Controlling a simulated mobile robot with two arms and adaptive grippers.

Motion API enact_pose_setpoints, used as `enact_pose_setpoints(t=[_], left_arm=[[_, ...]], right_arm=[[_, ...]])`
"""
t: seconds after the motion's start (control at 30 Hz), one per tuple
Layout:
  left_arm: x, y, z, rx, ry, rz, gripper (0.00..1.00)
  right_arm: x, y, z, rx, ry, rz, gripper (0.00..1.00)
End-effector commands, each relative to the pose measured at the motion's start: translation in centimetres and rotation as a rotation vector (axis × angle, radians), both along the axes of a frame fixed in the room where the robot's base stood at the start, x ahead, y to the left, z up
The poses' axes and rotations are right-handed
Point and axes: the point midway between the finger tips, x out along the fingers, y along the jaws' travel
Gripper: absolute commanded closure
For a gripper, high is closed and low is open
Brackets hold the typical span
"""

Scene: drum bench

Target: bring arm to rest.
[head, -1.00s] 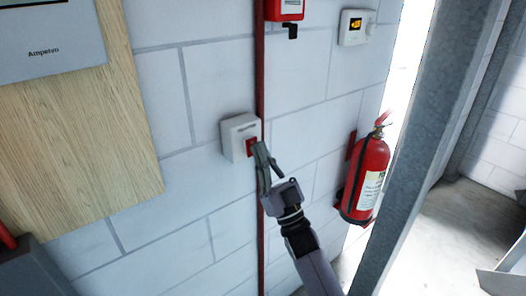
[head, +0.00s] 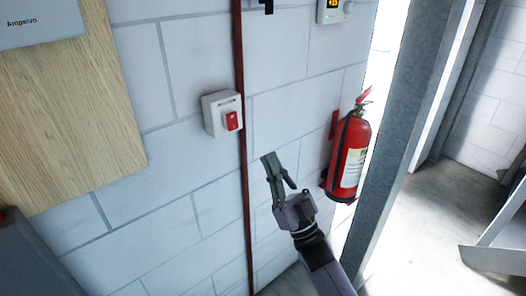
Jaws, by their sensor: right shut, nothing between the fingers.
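My right gripper (head: 272,166) shows in the middle of the head view, with its arm coming up from the bottom right. Its fingers are closed together with nothing between them. They point up and left, in front of the white block wall and to the right of the red pipe. My left gripper is not in the view.
A red fire extinguisher (head: 350,155) hangs on the wall to the right of my gripper. A grey metal post (head: 405,130) stands beside it. A red vertical pipe (head: 243,200) runs down the wall. A wooden board (head: 70,120) is at the left, and a thermostat (head: 333,10) at the top.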

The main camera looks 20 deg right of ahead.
Motion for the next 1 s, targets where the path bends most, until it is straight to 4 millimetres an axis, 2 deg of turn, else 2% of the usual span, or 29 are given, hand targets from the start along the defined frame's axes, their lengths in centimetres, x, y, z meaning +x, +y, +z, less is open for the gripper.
enact_pose_setpoints(t=[0.2,0.4,0.73,0.77,0.87,0.97,1.0], left_arm=[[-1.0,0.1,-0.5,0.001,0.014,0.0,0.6],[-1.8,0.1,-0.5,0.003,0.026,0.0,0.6],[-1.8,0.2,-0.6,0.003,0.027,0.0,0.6],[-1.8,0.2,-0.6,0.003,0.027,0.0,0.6],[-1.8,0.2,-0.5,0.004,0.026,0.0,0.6],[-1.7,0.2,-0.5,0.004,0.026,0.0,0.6],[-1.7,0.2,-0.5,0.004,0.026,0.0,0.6]], right_arm=[[-1.1,-0.4,-0.9,0.0,0.0,0.0,1.0],[-1.1,-0.4,-0.9,0.0,0.0,0.0,1.0],[-0.9,-0.4,-1.4,0.0,0.014,-0.003,1.0],[-0.7,-0.4,-1.9,-0.001,0.027,-0.005,1.0],[0.7,-0.6,-5.3,-0.006,0.12,-0.027,1.0],[2.4,-0.8,-11.4,-0.022,0.282,-0.063,1.0],[2.9,-0.8,-14.4,-0.032,0.359,-0.079,1.0]])
